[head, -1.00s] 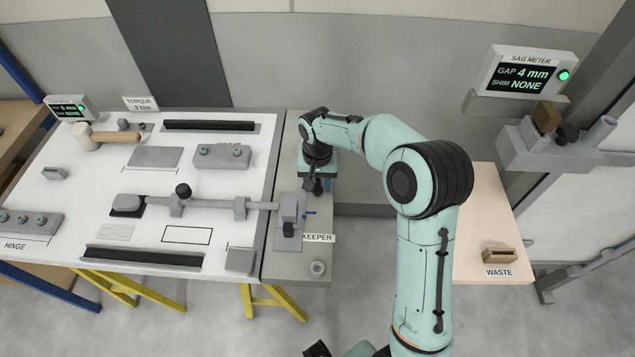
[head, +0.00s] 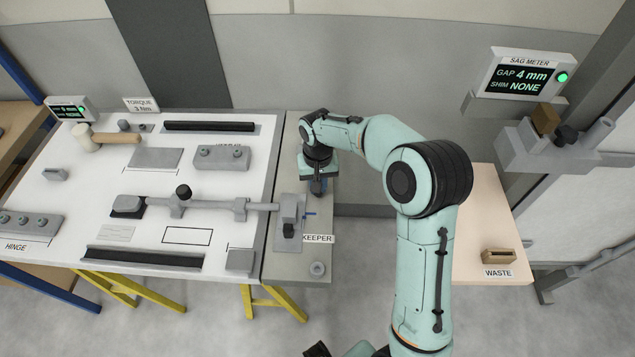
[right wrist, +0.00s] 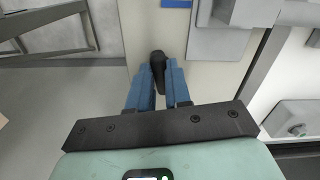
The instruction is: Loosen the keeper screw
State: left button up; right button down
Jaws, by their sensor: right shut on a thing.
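The keeper (head: 290,205) is a grey block on a plate at the right end of a long bar, left of the KEEPER label. A black knob (head: 288,230) sits at its near side and a small blue piece (head: 310,213) sticks out to its right. I cannot tell which part is the screw. My right gripper (head: 318,188) points down at the bench beyond the keeper. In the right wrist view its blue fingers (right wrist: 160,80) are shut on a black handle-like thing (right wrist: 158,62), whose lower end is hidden. My left gripper is not in view.
The bar (head: 210,204) runs left across the white panel (head: 75,225). A small grey ring (head: 317,268) stands near the bench's front edge. A mallet (head: 110,138) lies at the far left. The sag meter (head: 523,78) reads GAP 4 mm, SHIM NONE.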

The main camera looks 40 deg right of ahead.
jog(key=n, duration=0.3)
jog(key=n+p, duration=0.1)
jog(key=n, duration=0.3)
jog(key=shift+d+r, duration=0.1)
jog(key=shift+d, duration=0.1)
jog(key=n, duration=0.3)
jog(key=shift+d+n+p, duration=0.1)
jog(key=shift+n+p, duration=0.25)
jog(key=shift+n, duration=0.05)
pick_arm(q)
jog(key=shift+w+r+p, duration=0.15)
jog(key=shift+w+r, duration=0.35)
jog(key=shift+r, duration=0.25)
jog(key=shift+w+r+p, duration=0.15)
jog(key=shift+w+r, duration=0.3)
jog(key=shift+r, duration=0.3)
pick_arm(e)
jog(key=shift+w+n, duration=0.1)
jog(key=shift+n, duration=1.7)
jog(key=c, duration=1.1)
grip_release()
jog(key=shift+o, duration=0.2)
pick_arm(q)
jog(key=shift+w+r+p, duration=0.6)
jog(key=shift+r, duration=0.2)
pick_arm(e)
notch_tip(320, 180, up, 13)
jog(key=shift+r, duration=0.15)
